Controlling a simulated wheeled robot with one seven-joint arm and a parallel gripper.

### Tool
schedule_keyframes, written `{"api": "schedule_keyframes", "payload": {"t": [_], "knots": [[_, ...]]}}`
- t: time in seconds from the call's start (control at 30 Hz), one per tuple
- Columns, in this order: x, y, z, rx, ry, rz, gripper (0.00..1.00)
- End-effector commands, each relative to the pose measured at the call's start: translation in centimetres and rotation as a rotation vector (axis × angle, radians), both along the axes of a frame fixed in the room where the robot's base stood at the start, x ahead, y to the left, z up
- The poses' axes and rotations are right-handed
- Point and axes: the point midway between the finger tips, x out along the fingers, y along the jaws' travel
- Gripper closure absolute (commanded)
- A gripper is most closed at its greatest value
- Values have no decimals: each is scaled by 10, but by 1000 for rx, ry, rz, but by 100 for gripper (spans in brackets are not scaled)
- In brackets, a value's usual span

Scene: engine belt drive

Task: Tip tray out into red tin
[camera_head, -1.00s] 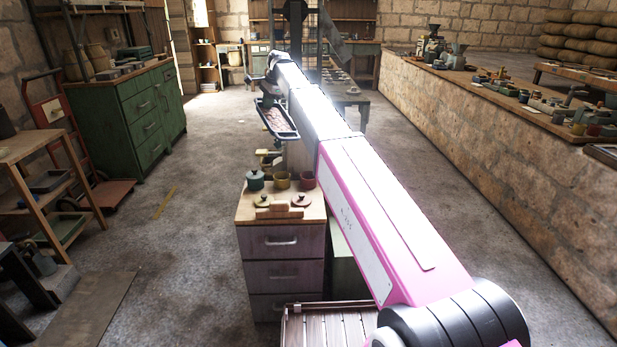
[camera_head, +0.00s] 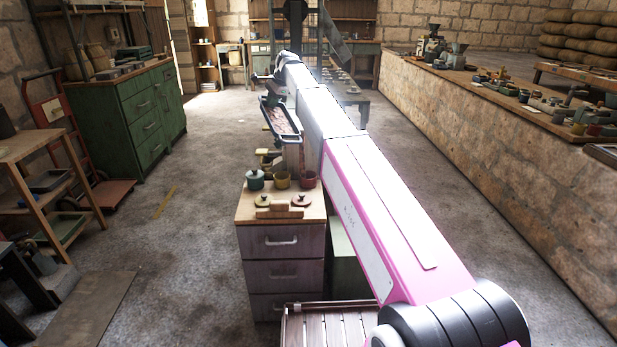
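The tray (camera_head: 293,133) is a long dark tray with pinkish-brown contents, in the air beyond the drawer cabinet. My gripper (camera_head: 267,90) is at its far end; the fingers are small and partly hidden, but the tray moves with the arm, so it appears held. The tray looks tilted sideways, with the contents still showing inside. The red tin (camera_head: 308,180) stands upright and open on the cabinet top, at the right of a row of tins, nearer to the camera than the tray.
Loose lids (camera_head: 263,201) and a wooden block (camera_head: 278,210) lie in front on the drawer cabinet (camera_head: 281,265). Open floor lies to the left.

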Motion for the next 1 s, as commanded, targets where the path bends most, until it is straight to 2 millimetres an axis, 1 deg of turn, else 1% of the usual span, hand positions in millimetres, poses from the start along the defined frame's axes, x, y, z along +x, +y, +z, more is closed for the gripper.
{"api": "schedule_keyframes", "payload": {"t": [1.0], "knots": [[-8, -15, 4, 73, -42, -1, 100]]}}
